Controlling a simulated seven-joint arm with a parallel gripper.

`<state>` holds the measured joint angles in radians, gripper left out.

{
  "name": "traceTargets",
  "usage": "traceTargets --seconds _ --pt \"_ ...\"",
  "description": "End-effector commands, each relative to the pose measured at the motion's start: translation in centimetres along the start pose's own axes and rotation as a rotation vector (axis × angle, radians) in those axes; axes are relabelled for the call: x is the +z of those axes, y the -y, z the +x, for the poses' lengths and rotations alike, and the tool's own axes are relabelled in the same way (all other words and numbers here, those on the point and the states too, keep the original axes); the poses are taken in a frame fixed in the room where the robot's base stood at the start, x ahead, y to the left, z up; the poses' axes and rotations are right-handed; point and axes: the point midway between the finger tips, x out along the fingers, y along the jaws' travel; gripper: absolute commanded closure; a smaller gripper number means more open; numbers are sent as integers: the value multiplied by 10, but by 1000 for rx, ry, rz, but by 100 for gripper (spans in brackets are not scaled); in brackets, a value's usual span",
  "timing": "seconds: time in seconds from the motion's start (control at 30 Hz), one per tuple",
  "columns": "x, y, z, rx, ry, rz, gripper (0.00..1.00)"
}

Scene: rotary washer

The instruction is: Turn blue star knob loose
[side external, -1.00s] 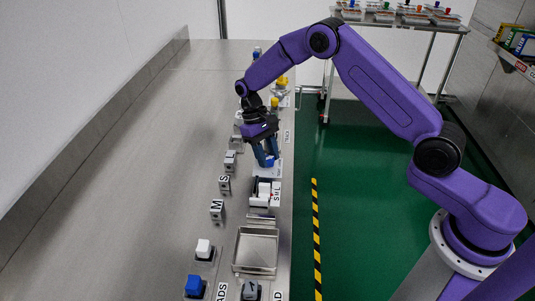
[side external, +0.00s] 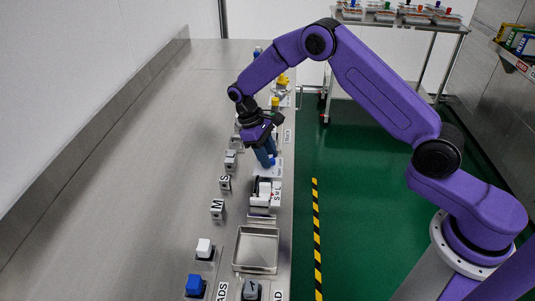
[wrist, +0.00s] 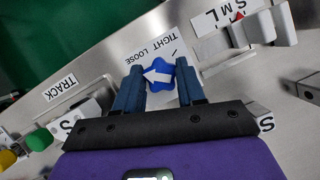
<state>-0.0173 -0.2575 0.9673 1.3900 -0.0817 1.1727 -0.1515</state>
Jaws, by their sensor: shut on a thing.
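The blue star knob (wrist: 159,79) sits on a pale panel and carries a white arrow. In the wrist view the arrow points left, and the words LOOSE (wrist: 138,54) and TIGHT (wrist: 166,38) are printed just above the knob. My gripper (wrist: 160,82) is shut on the knob, with one blue finger on each side of it. In the side view my gripper (side external: 267,160) reaches down to the panel, and only a small blue part of the knob (side external: 272,160) shows beside the fingers.
A slider marked S M L (wrist: 270,30) is close to the knob. A green button (wrist: 40,139) and a TRACK label (wrist: 62,89) lie at the left of the wrist view. An empty metal tray (side external: 256,250) is at the front. The bench's left side is clear.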

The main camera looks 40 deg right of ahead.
Motion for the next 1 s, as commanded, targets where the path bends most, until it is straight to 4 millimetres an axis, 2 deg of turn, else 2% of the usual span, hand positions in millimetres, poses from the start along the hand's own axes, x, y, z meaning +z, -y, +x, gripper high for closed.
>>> traceTargets --seconds 0.17,0.2,0.27,0.3,0.67,0.83,1.0 --pt "-1 -1 -1 2 -7 2 91" --pt "-1 -1 -1 2 -7 2 58" --pt "-1 -1 -1 1 -7 2 38" --pt "-1 -1 -1 1 -6 2 35" --pt "-1 0 -5 0 -5 2 35" --pt "-1 0 -28 1 -7 2 35" --pt "-1 0 -64 1 -9 1 35"
